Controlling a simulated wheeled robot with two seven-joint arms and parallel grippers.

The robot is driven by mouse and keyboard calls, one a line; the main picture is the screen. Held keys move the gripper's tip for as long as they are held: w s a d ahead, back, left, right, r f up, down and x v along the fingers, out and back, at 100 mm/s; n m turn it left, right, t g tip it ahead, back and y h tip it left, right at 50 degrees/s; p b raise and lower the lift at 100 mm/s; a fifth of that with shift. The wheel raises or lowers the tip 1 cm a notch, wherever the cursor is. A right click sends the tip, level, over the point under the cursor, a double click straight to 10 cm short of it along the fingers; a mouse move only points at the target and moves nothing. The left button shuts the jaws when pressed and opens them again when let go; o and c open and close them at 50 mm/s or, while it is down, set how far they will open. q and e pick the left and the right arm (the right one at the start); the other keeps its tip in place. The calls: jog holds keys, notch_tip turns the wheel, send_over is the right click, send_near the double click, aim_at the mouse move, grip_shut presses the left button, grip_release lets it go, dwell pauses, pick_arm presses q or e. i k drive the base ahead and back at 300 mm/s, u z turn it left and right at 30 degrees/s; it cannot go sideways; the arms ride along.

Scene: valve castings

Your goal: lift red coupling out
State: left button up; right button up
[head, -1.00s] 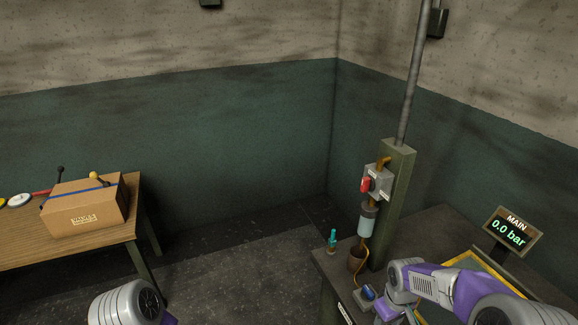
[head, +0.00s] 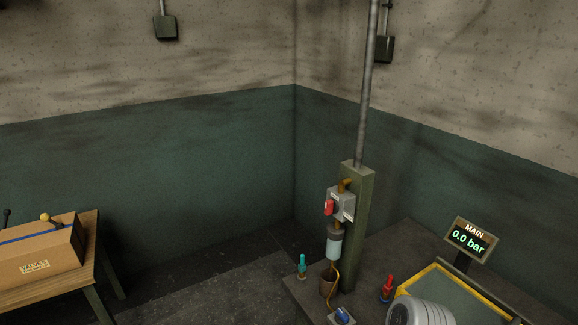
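A red fitting with a narrow upright top (head: 387,288), which looks like the red coupling, stands on the dark bench beside the yellow-edged tray. A similar teal fitting (head: 302,266) stands near the bench's left end. Neither gripper shows in the head view. Only a grey rounded link of my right arm shows at the bottom, just right of and below the red fitting. Whether the red fitting sits in a holder is too small to tell.
A green post (head: 357,225) carries a grey valve box with a red handle (head: 329,207) and a pipe. A brown cup (head: 327,283) and a blue item (head: 343,316) stand near it. The yellow-edged tray (head: 432,272) and a display reading 0.0 bar (head: 470,239) are at right. A cardboard box (head: 40,258) sits on the left table.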

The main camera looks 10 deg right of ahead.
aim_at(388, 288)
jog(key=z, duration=1.6)
